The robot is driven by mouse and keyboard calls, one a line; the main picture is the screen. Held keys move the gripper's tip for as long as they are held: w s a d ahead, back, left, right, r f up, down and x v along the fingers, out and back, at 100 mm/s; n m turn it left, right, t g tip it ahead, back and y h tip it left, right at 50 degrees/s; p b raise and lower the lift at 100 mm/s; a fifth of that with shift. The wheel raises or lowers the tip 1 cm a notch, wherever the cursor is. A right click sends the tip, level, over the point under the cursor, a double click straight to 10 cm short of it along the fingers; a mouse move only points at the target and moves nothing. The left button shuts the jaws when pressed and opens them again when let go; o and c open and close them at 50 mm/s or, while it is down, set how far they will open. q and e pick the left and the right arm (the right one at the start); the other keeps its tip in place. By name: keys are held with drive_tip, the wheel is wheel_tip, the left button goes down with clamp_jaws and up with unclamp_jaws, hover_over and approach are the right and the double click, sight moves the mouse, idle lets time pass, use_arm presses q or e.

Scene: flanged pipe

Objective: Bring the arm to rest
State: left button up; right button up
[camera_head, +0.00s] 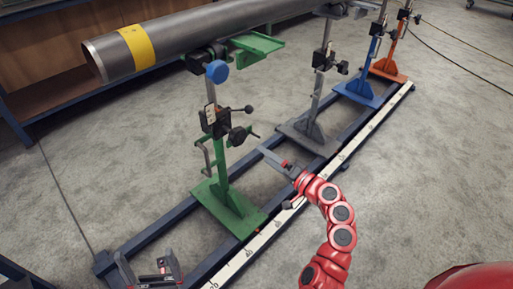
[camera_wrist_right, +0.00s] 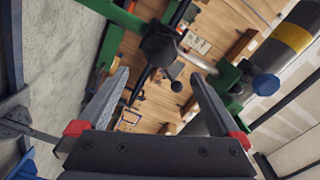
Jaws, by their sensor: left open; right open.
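My right arm (camera_head: 335,225) is red and reaches up from the bottom right in the head view. Its gripper (camera_head: 277,160) is open and empty, just right of the green stand (camera_head: 222,190). In the right wrist view its two fingers (camera_wrist_right: 162,85) are spread wide, with a dark knob (camera_wrist_right: 160,47) of a stand beyond them and nothing held. My left gripper (camera_head: 146,264) is open at the bottom left edge in the head view. Most of the left arm is out of view.
A grey pipe (camera_head: 190,35) with a yellow band (camera_head: 136,46) rests across the stands. Behind the green stand are a grey stand (camera_head: 312,125), a blue one (camera_head: 362,90) and an orange one (camera_head: 389,68) on a blue rail frame (camera_head: 150,238). Concrete floor (camera_head: 430,165) lies clear at right.

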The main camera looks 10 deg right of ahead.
drive_tip(key=shift+s+d, duration=0.2)
drive_tip(key=shift+s, duration=0.15)
